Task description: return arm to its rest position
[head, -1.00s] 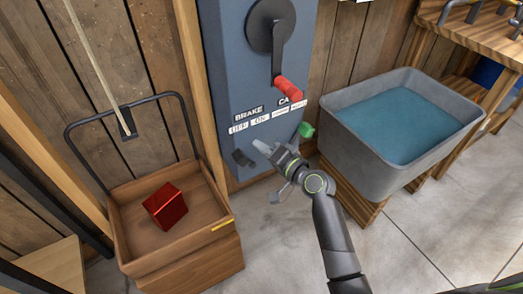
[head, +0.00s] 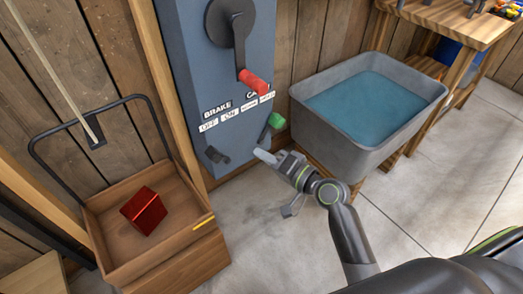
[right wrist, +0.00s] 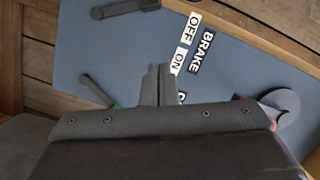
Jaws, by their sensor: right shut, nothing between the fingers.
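My right gripper (head: 266,157) is in front of the lower part of a blue-grey control box, its fingers shut and empty. It is apart from the box's levers in the head view. In the right wrist view the shut fingers (right wrist: 159,85) point at the box face (right wrist: 225,70) with its BRAKE, OFF and ON labels. The box (head: 190,70) carries a crank with a red handle (head: 252,82), a green-knobbed lever (head: 275,121) and a dark lever (head: 217,155) at lower left. My left gripper is not in view.
A wooden box (head: 170,250) with a dark hoop handle holds a red cube (head: 144,211) at the left. A grey basin of water (head: 360,145) stands on a wooden support at the right. A wooden table (head: 450,20) is behind it. The floor (head: 440,200) in front is clear.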

